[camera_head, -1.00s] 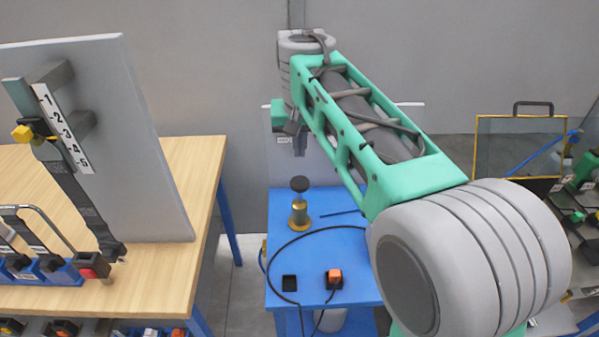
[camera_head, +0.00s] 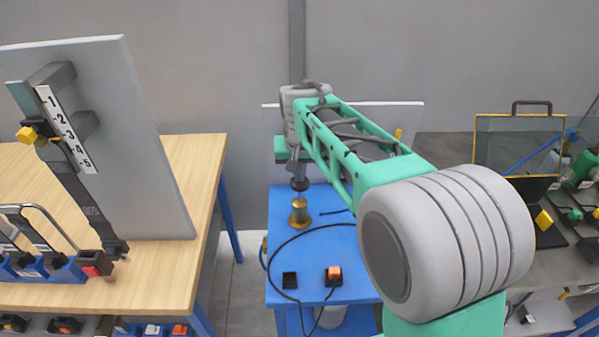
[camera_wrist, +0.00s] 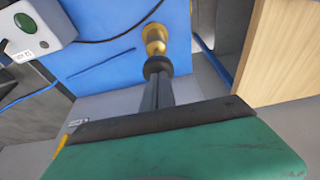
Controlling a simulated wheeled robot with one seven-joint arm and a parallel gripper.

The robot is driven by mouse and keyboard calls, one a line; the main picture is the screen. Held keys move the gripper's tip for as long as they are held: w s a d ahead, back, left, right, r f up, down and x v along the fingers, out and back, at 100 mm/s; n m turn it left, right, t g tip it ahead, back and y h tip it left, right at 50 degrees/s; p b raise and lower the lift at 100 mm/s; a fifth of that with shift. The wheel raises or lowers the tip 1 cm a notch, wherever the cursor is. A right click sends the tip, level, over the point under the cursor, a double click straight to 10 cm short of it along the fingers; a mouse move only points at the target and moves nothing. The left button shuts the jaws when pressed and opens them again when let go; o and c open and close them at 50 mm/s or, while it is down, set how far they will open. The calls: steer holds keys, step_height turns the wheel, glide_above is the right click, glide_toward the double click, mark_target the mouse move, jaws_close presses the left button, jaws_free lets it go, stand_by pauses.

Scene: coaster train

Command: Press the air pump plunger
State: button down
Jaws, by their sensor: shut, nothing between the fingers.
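The air pump has a brass body (camera_head: 299,216) and stands upright on the blue table, with a round black plunger knob (camera_head: 300,184) on top. A short stretch separates the knob from the brass body. My gripper (camera_head: 300,173) points down right above the knob, its fingers shut with nothing between them. In the wrist view, the shut fingers (camera_wrist: 157,84) reach to the black knob (camera_wrist: 158,66), with the brass body (camera_wrist: 154,38) beyond it. The fingertips look at or very near the knob's top; I cannot tell whether they touch.
The blue table (camera_head: 325,250) also holds an orange switch (camera_head: 333,274), a small black block (camera_head: 289,283) and a black cable (camera_head: 275,250). A wooden table (camera_head: 205,180) with a grey panel (camera_head: 125,140) stands left. A grey bench with a yellow-framed screen (camera_head: 513,145) is at right.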

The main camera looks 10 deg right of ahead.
mark_target(300, 184)
step_height(300, 184, down, 6)
steer(key=b, duration=0.3)
steer(key=shift+s+r, duration=0.1)
steer(key=shift+r, duration=0.1)
steer(key=shift+s, duration=0.1)
steer(key=shift+r, duration=0.1)
step_height(300, 184, up, 5)
steer(key=p, duration=0.3)
steer(key=b+v, duration=0.1)
steer(key=v, duration=0.8)
steer(key=shift+r, duration=0.3)
stand_by(0.4)
